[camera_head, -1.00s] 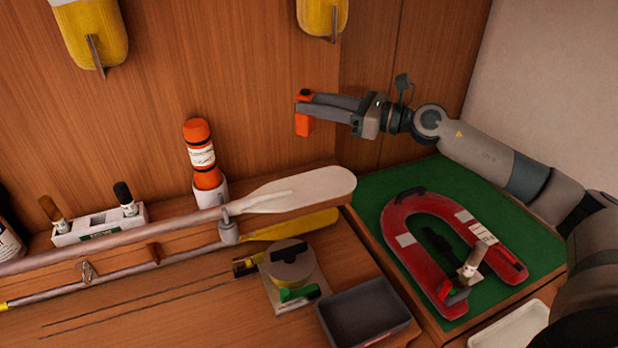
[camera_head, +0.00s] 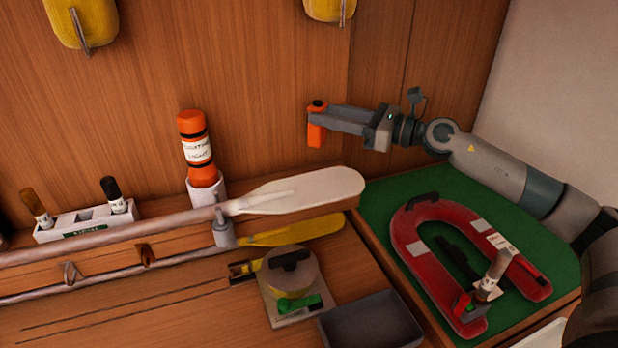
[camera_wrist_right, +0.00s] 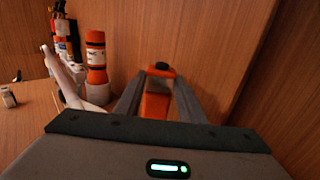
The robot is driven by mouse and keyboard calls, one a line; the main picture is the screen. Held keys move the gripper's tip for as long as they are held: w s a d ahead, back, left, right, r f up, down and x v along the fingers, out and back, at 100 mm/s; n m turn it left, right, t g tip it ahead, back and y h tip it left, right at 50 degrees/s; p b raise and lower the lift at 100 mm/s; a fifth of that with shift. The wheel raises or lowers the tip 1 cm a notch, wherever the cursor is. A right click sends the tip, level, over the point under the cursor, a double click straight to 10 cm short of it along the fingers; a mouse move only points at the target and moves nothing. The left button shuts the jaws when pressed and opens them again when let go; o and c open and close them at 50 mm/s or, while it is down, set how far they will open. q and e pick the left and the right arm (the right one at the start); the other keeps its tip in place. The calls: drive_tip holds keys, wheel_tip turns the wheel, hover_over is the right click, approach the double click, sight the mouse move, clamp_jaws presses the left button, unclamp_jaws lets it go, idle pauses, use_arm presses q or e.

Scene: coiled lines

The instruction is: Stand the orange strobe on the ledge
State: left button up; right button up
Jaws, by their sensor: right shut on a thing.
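The orange strobe (camera_head: 316,134) is a small orange block with a dark spot on its top. My right gripper (camera_head: 319,114) is shut on it and holds it upright in the air, in front of the wooden wall. It also shows between the fingers in the right wrist view (camera_wrist_right: 155,100). The wooden ledge (camera_head: 180,262) runs along the foot of the wall, below and to the left of the strobe. The strobe is above the broad end of the white oar, apart from it. My left gripper is not in view.
On the ledge stand an orange floating light (camera_head: 195,150) in a white holder and a white rack (camera_head: 88,221) with two tubes. A white oar (camera_head: 300,190) lies along its front. A red horseshoe buoy (camera_head: 415,250) lies on a green mat (camera_head: 388,200). A grey bin (camera_head: 372,322) is at front.

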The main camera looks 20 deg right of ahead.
sight(324, 137)
drive_tip(key=shift+f, duration=2.9)
drive_tip(key=shift+f+p, duration=0.55)
drive_tip(key=shift+f, duration=1.5)
drive_tip(key=shift+f, duration=0.1)
drive_tip(key=shift+f, duration=0.15)
drive_tip(key=o, duration=1.1)
